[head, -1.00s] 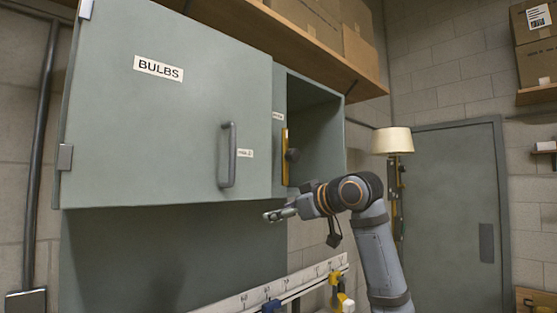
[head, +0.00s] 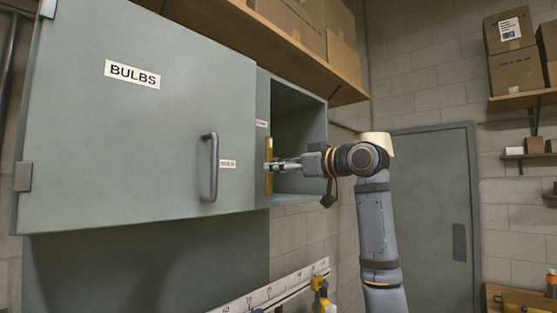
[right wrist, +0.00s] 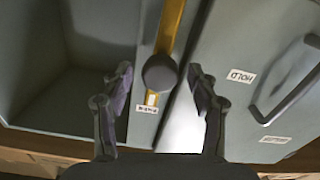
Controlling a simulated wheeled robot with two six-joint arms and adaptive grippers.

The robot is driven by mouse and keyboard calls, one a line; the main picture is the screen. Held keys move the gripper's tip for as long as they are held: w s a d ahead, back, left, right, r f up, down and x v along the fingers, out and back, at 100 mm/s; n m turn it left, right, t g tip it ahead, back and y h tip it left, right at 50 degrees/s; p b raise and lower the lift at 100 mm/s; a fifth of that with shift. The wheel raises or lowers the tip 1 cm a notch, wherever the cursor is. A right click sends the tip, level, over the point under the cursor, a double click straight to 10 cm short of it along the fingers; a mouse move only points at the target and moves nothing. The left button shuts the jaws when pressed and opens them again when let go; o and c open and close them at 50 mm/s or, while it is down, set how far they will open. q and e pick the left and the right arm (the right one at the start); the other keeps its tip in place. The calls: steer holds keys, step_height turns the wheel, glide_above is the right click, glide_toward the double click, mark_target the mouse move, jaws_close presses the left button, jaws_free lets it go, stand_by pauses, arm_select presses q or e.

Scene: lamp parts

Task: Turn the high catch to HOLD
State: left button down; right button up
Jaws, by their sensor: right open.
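The high catch is an upright yellow bar (head: 269,150) with a dark round knob, on the grey strip between the cabinet door and the open compartment. The right wrist view shows its bar (right wrist: 171,28) and knob (right wrist: 160,72) from close up. My right gripper (head: 273,168) is level with the knob. In the right wrist view the right gripper (right wrist: 161,80) is open, one finger on each side of the knob, with gaps visible. A HOLD label (right wrist: 242,76), upside down there, is on the door beside the catch. My left gripper is out of view.
The closed BULBS door (head: 130,120) has a grey bar handle (head: 210,168) left of the catch. The open compartment (head: 300,120) is to its right. A wooden shelf with boxes (head: 295,25) overhangs the cabinet. A lampshade (head: 379,141) shows behind my right arm.

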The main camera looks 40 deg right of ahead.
steer(key=shift+w+a, duration=0.1)
steer(key=shift+w, duration=0.55)
steer(key=shift+c, duration=0.3)
jaws_close()
